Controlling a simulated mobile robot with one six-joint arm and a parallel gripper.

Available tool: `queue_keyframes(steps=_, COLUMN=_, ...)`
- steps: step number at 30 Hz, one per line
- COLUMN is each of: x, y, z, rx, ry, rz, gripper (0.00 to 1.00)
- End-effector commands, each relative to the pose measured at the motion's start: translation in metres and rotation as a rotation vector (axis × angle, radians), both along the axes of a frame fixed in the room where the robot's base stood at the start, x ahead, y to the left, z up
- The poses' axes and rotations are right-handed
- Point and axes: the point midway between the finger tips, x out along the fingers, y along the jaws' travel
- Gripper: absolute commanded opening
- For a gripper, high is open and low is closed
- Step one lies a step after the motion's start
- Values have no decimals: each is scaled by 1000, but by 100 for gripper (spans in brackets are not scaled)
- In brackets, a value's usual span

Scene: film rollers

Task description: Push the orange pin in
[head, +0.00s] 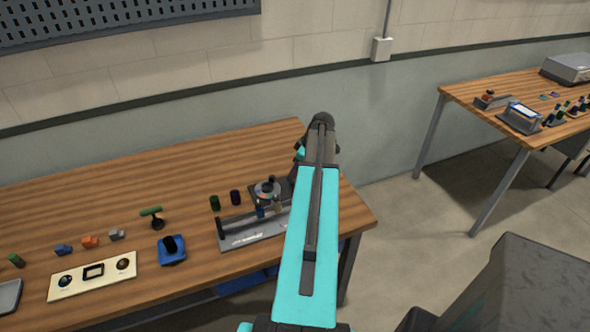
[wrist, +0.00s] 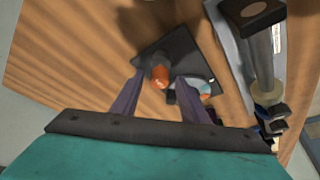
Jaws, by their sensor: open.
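The orange pin (wrist: 160,77) shows in the wrist view as a short rounded orange end on a dark square plate (wrist: 180,48). My gripper (wrist: 161,84) is open, with one finger to each side of the pin. I cannot tell whether the fingers touch it or how far the pin stands out. A pale round part with some colour (wrist: 204,88) sits beside it, partly behind the right finger. In the head view my arm hides the pin and my fingers.
A grey roller fixture (head: 250,235) stands close by; its roller (wrist: 262,62) is right of my fingers in the wrist view. Green (head: 215,202) and dark (head: 235,197) cylinders stand left of my arm. Small blocks, a blue holder (head: 171,252) and a cream panel (head: 70,285) lie further left.

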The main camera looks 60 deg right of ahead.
Motion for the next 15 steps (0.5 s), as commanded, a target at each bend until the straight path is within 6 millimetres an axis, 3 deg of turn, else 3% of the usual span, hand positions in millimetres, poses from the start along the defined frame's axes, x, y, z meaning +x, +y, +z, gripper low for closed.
queue_keyframes(steps=10, x=1, y=0, z=-2, rx=-1, ry=0, rz=0, gripper=41)
queue_keyframes(steps=15, x=1, y=0, z=-2, rx=-1, ry=0, rz=0, gripper=14)
